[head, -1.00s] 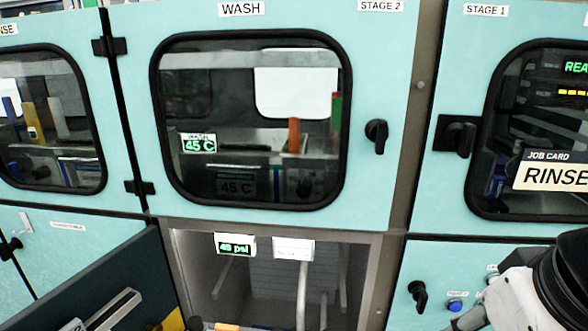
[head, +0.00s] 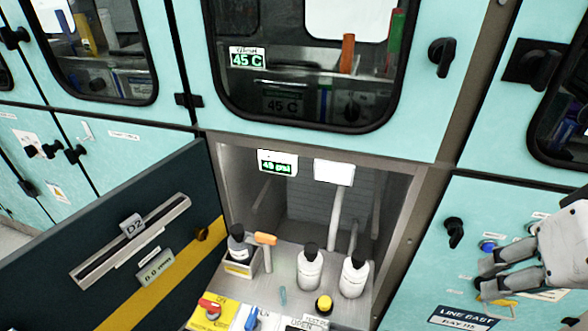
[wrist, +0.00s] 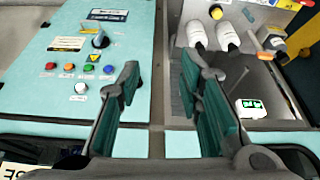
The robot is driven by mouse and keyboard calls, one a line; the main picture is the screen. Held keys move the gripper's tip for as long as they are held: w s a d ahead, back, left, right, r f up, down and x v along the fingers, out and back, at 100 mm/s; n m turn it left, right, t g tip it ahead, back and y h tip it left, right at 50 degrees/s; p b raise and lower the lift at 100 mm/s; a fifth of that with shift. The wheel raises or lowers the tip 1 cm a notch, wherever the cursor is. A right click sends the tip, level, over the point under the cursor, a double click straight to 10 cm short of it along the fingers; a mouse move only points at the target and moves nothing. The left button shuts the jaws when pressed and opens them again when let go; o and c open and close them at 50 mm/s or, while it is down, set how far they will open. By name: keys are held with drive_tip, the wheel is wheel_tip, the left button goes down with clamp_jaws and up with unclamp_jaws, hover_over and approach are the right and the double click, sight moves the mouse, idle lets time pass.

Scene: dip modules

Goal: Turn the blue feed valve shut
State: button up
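A blue valve handle (head: 251,318) shows at the bottom edge of the head view, on the floor of the open bay. It is cut off by the frame, so its setting is hard to tell. Beside it on the left is a red valve handle (head: 209,306) on a yellow plate. My gripper (head: 484,281) is to the right of the bay, in front of the teal lower panel, well apart from the blue handle. In the wrist view my gripper (wrist: 160,88) has its fingers spread with nothing between them.
In the bay stand two white bottles (head: 310,270) (head: 353,277), a dark-capped bottle in a holder (head: 238,245), an orange-topped post (head: 265,239) and a yellow button (head: 324,304). An open dark door (head: 130,260) juts out left. The teal panel (wrist: 75,55) carries several buttons.

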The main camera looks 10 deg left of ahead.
drive_tip(key=w+a+f+n+g+h, duration=0.1)
drive_tip(key=w+a+f+n+h, duration=0.15)
drive_tip(key=w+a+n, duration=0.45)
drive_tip(key=n+g+y+p, duration=0.1)
drive_tip(key=n+g+y, duration=0.2)
drive_tip(key=n, duration=2.5)
hover_over(251, 316)
wheel_tip(251, 316, down, 22)
drive_tip(key=shift+h, duration=0.25)
wheel_tip(251, 316, down, 14)
drive_tip(key=shift+r, duration=0.25)
clamp_jaws()
